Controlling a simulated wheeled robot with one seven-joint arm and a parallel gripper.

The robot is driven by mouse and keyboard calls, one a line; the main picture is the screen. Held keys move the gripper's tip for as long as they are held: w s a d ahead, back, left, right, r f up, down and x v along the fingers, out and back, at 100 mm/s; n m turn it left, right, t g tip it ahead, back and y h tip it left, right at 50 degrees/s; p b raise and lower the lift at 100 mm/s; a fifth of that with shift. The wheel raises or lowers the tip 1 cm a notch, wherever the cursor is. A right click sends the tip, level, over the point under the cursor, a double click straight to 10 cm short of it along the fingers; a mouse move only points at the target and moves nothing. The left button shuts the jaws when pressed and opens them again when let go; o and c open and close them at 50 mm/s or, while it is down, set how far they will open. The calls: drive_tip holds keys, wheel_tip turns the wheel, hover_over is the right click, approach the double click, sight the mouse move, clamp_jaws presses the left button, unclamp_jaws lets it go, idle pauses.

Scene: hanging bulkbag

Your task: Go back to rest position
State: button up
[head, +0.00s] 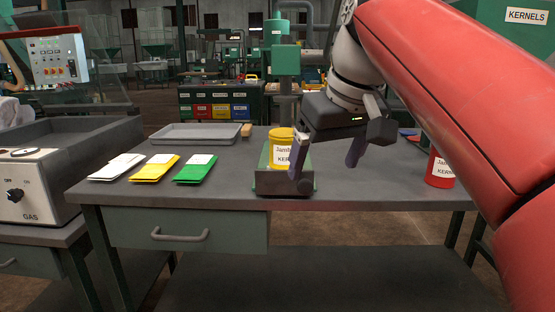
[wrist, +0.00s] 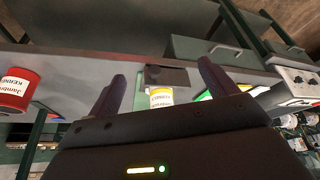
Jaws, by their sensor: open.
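My gripper (head: 325,168) is open and empty above the right part of the grey workbench (head: 365,190). Its fingers point down and stand wide apart. In the wrist view my gripper (wrist: 162,75) shows both dark fingers with nothing between them closing on anything. A yellow can with a white label (head: 277,155) stands upright in a small green-sided holder (head: 267,185) near the bench's front edge. One finger overlaps the can's right side in the head view; I cannot tell whether they touch. The yellow can (wrist: 160,97) also shows in the wrist view, between the fingers.
A red can (head: 440,171) stands at the bench's right, partly behind my arm. White (head: 117,167), yellow (head: 155,168) and green (head: 195,168) packets lie at left. A grey tray (head: 195,134) is behind them. A gas control box (head: 25,188) stands beside the bench.

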drive_tip(key=s+d+f+m, duration=0.1)
drive_tip(key=s+f, duration=0.3)
drive_tip(key=f, duration=0.5)
drive_tip(key=s+d+f+m+h, duration=0.1)
drive_tip(key=s+d+f, duration=0.3)
drive_tip(key=f, duration=0.5)
drive_tip(key=s+d+f+m+t, duration=0.1)
drive_tip(key=s+d+f+m, duration=0.1)
drive_tip(key=s+f, duration=0.4)
wheel_tip(320, 180, down, 4)
drive_tip(key=shift+d+r+m+h, duration=0.1)
drive_tip(key=shift+d+m+h, duration=0.3)
drive_tip(key=shift+d, duration=0.05)
